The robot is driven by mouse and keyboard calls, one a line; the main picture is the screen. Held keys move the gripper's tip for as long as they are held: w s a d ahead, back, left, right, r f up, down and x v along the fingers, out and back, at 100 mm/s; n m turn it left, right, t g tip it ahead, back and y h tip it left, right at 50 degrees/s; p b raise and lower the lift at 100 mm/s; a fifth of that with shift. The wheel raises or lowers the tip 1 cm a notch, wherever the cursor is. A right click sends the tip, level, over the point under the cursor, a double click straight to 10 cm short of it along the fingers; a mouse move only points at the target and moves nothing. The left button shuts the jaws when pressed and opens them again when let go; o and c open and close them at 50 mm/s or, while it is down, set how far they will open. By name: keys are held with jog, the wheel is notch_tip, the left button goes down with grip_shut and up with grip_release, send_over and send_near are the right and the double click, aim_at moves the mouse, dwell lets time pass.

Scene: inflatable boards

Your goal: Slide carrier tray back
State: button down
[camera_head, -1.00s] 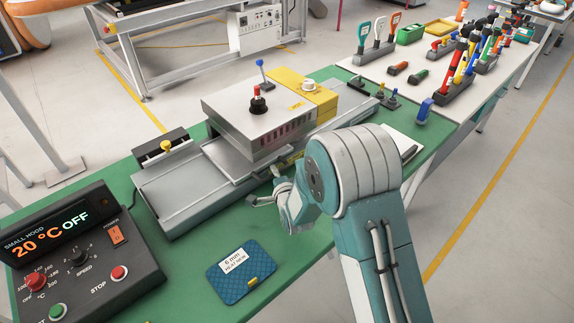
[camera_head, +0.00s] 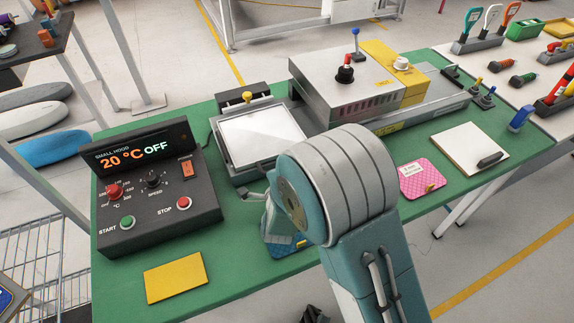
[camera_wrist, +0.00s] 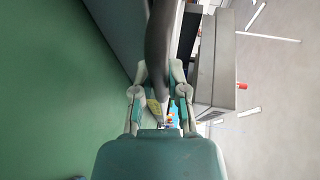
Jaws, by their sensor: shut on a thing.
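The carrier tray (camera_head: 228,160) is a grey metal frame bearing a pale, whitish sheet (camera_head: 265,132). It stands on the bench left of the box-shaped metal hood (camera_head: 335,92), clear of the hood's cover. My gripper (camera_head: 258,196) is low at the tray's front side, partly hidden behind my arm. In the wrist view my gripper (camera_wrist: 160,82) is shut around a dark curved bar (camera_wrist: 160,45), which looks like a handle. Where this bar joins the tray cannot be seen.
A control box (camera_head: 150,190) reading 20 °C OFF stands left of the tray. A yellow card (camera_head: 175,277), a blue card (camera_head: 285,248) and a pink card (camera_head: 422,182) lie on the green bench (camera_head: 225,275).

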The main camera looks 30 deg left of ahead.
jog(key=shift+s+f, duration=0.3)
jog(key=shift+f, duration=0.1)
jog(key=c, duration=0.6)
grip_release()
jog(key=shift+a, duration=0.1)
jog(key=shift+c, duration=0.2)
jog(key=shift+a+r, duration=0.15)
jog(key=shift+r, duration=0.1)
jog(key=shift+s+d, duration=0.25)
jog(key=v, duration=1.1)
jog(key=shift+s, duration=0.1)
